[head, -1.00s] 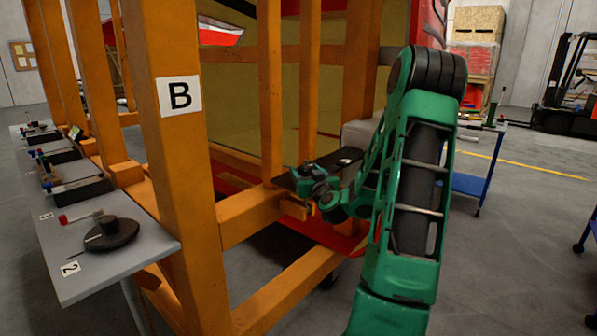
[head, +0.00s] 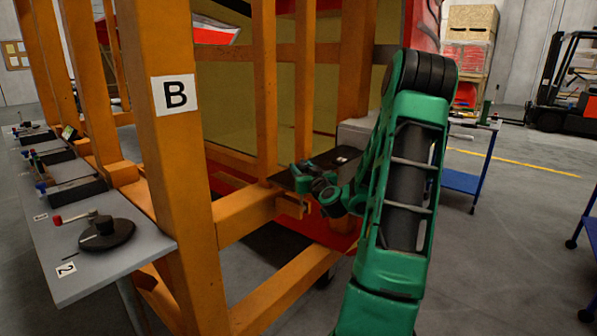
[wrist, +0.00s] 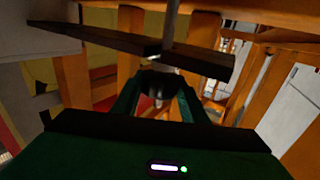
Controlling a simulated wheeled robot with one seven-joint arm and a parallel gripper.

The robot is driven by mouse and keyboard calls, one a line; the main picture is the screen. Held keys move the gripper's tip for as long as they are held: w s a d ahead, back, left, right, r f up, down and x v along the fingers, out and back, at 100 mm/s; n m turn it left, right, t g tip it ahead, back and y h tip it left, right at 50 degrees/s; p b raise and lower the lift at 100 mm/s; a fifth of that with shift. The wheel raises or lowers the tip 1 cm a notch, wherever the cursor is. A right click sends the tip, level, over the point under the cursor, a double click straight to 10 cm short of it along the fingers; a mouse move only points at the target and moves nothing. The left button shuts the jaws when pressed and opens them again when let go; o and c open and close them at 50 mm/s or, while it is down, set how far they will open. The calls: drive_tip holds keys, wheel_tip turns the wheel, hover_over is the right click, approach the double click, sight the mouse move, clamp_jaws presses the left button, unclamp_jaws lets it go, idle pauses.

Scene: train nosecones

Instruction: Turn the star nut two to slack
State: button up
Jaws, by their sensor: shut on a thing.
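In the wrist view, the green fingers of my gripper (wrist: 158,104) are closed around a dark round knob, which I take to be the star nut (wrist: 158,82). It sits just below a long dark bar (wrist: 95,38), with a grey rod (wrist: 171,22) rising above the bar. No number shows on the nut, and its arms are hidden by the fingers and shadow. In the head view, my gripper (head: 302,178) is at the orange frame's rail, beside the near end of the dark bar (head: 335,158). The nut is too small and covered to make out there.
A grey table (head: 110,270) at left carries a dark disc with a crank (head: 105,235) and a 2 label (head: 66,269). Blue carts (head: 460,182) stand on open floor at right.

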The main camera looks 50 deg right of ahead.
drive_tip(key=shift+f+n+t+y, duration=0.1)
drive_tip(key=shift+n+t+y, duration=0.35)
drive_tip(key=shift+n+y, duration=0.75)
drive_tip(key=shift+n+t+y, duration=0.45)
drive_tip(key=shift+n+y, duration=0.25)
drive_tip(key=shift+y, duration=0.9)
drive_tip(key=shift+s, duration=0.1)
drive_tip(key=o, duration=1)
drive_tip(key=shift+o, duration=0.2)
drive_tip(key=shift+s, duration=0.1)
drive_tip(key=s+a, duration=0.1)
drive_tip(key=s, duration=0.9)
drive_tip(key=shift+s+a, duration=0.2)
